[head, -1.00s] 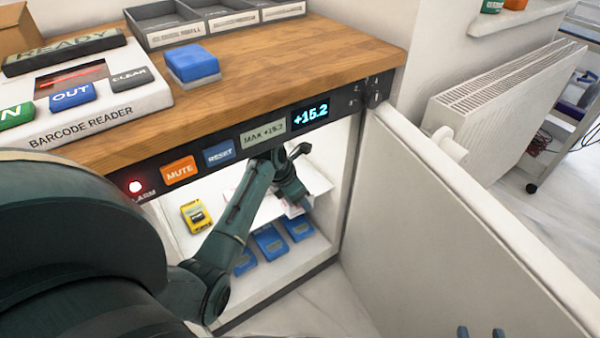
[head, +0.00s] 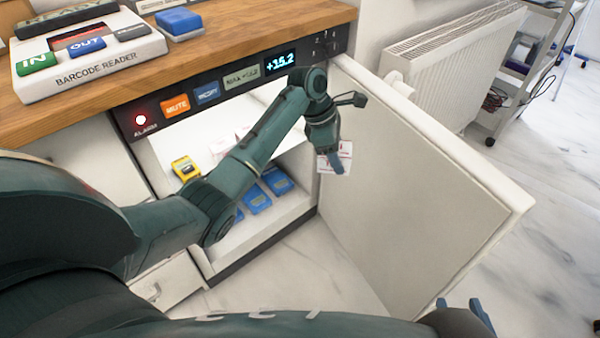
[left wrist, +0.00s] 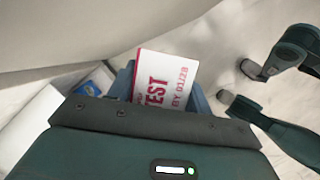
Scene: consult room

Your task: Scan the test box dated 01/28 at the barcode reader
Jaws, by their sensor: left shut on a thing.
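My left gripper (head: 330,158) is shut on a white test box (head: 345,150) with red print, outside the open cabinet in front of its door. In the left wrist view the box (left wrist: 167,80) reads "TEST" and "BY 01/28" between the blue fingers. The barcode reader (head: 115,66) stands on the wooden worktop at the upper left, with IN, OUT and CLEAR buttons; the box is apart from it. My right gripper (head: 462,309) shows only as blue fingertips at the bottom edge, spread apart and empty.
The open cabinet door (head: 420,190) stands to the right. Blue packs (head: 257,200) and a yellow device (head: 185,168) are inside the cabinet. A blue block (head: 180,22) sits on the worktop (head: 230,40) beside the reader.

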